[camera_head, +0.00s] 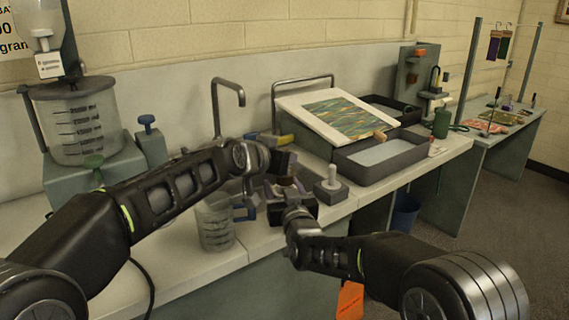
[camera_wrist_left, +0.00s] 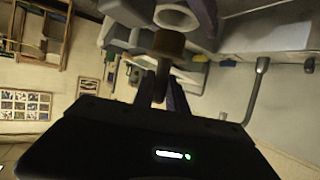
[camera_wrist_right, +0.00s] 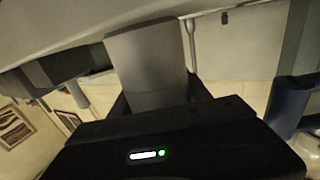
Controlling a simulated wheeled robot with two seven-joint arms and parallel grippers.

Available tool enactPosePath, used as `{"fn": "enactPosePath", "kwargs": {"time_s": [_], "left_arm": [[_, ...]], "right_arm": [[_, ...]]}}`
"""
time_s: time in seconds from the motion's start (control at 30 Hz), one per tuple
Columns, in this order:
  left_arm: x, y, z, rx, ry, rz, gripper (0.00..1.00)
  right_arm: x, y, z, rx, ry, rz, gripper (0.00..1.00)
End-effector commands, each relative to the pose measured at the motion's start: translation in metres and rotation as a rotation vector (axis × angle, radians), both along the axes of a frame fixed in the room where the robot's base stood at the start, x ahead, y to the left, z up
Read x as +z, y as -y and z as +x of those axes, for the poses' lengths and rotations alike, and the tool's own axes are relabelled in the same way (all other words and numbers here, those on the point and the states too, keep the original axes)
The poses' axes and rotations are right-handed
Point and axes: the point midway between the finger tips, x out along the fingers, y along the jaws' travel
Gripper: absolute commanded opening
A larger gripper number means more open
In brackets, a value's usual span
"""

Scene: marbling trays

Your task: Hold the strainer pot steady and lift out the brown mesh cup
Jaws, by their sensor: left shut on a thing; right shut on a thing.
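In the left wrist view the brown mesh cup (camera_wrist_left: 168,42) is at the tips of my left gripper (camera_wrist_left: 163,88), which is shut on it. A pale round opening (camera_wrist_left: 177,17), which looks like the strainer pot's rim, lies just beyond the cup; whether the cup is clear of it I cannot tell. In the right wrist view my right gripper (camera_wrist_right: 158,102) is shut on the grey strainer pot (camera_wrist_right: 146,60). In the head view my left gripper (camera_head: 284,165) is just above my right gripper (camera_head: 291,203), and they hide most of the pot and cup.
A clear beaker (camera_head: 214,222) stands at the bench's front edge, left of the grippers. A grey block with a white peg (camera_head: 331,190) is close on the right. Behind it are a dark-rimmed tray (camera_head: 350,172) and a tilted board (camera_head: 300,118). A bent tap (camera_head: 228,86) rises behind.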

Motion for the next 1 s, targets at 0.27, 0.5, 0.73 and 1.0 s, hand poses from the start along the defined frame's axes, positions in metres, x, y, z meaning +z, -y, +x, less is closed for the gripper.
{"fn": "enactPosePath", "kwargs": {"time_s": [0.27,0.5,0.73,1.0], "left_arm": [[0.0053,0.0000,-0.0002,0.000,0.000,0.001,0.00],[0.0054,0.0000,-0.0002,0.000,0.000,0.000,0.00],[0.0051,0.0001,-0.0002,0.000,0.000,0.000,0.00],[0.0050,0.0001,-0.0002,0.000,0.000,0.000,0.00]], "right_arm": [[0.0000,-0.0001,0.0000,0.000,0.000,0.000,0.07],[0.0000,0.0000,0.0000,0.000,0.000,0.000,0.57],[0.0000,0.0000,0.0000,0.000,0.000,0.000,0.76],[0.0000,0.0000,0.0000,0.000,0.000,0.000,0.81]]}}
